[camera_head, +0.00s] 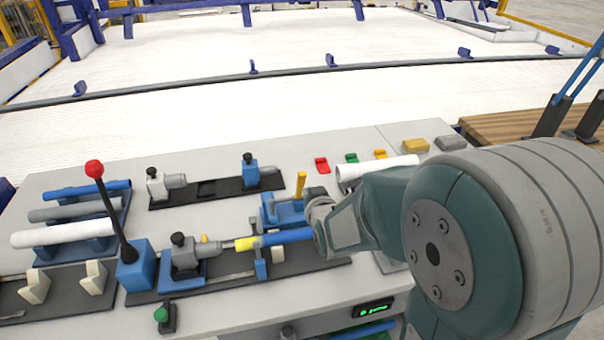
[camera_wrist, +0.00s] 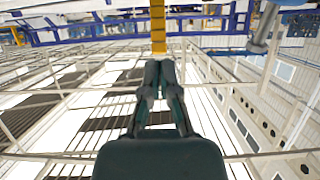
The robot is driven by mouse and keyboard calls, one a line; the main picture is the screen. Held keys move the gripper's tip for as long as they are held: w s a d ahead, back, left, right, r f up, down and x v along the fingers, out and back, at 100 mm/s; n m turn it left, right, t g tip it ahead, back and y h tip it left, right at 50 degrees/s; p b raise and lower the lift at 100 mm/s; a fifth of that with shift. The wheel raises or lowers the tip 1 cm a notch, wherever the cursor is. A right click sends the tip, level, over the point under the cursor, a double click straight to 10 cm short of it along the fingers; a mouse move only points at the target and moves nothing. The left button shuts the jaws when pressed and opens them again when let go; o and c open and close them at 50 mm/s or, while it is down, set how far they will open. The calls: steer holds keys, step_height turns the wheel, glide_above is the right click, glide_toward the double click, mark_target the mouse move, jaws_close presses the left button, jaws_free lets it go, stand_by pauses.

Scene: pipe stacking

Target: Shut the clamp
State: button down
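In the head view, a blue clamp (camera_head: 283,211) with an upright yellow handle (camera_head: 300,185) stands on the bench. A pipe with a yellow end (camera_head: 247,243) and a blue part (camera_head: 288,236) lies in front of it. My arm comes in from the right, its wrist beside the clamp, and hides the area behind it. The fingers of my gripper cannot be made out there. In the wrist view, the fingertips of my gripper (camera_wrist: 160,68) are close together. A yellow bar (camera_wrist: 158,28) rises just beyond them; I cannot tell whether it is gripped or only behind.
A blue box with a red-knobbed lever (camera_head: 95,170) stands left of the pipe line. Pipes (camera_head: 64,232) lie in a rack at far left. Red, green and yellow pieces (camera_head: 351,157) and a white pipe (camera_head: 375,168) lie at the back right. Open floor lies beyond the bench.

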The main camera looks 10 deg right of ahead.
steer(key=s+r+g, duration=0.8)
steer(key=s+r, duration=0.5)
steer(key=s, duration=0.4)
steer(key=w+r+g, duration=0.2)
steer(key=w+r, duration=0.1)
steer(key=w, duration=0.5)
steer(key=g, duration=0.2)
glide_above(300, 187)
steer(key=w, duration=0.2)
steer(key=shift+s+d+f, duration=0.15)
steer(key=shift+f, duration=4.2)
steer(key=shift+s+d+f, duration=0.1)
steer(key=shift+f, duration=4.25)
steer(key=shift+s, duration=0.1)
